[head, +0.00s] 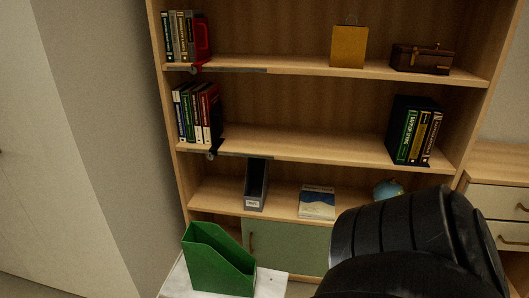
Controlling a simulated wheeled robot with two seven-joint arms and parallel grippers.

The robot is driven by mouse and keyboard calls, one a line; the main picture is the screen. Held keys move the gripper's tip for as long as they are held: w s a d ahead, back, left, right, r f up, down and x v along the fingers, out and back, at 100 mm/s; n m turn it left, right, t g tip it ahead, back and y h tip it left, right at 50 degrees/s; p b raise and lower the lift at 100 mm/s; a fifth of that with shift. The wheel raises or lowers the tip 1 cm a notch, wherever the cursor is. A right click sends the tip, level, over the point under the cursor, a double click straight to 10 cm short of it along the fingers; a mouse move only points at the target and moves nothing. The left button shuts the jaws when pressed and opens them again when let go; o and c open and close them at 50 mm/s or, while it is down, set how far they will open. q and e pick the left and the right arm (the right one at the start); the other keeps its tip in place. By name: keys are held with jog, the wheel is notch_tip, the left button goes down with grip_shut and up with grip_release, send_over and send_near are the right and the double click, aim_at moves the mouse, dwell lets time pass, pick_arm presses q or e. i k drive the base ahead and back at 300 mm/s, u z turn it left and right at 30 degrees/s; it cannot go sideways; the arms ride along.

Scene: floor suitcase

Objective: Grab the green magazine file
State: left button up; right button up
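The green magazine file (215,265) stands upright on a white surface (272,284) at the lower left of the head view, in front of the bookshelf. Its slanted open top shows, and nothing touches it in view. A large black segmented arm part, which looks like mine, fills the lower right of the picture. Neither of my grippers' fingers shows in this view.
A drawer cabinet (497,192) stands right; a wall is left.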

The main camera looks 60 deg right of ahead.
aim_at(216, 262)
jog(key=z, duration=1.5)
jog(key=k, duration=1)
jog(key=z, duration=1.2)
jog(key=i, duration=2.35)
jog(key=u, duration=3)
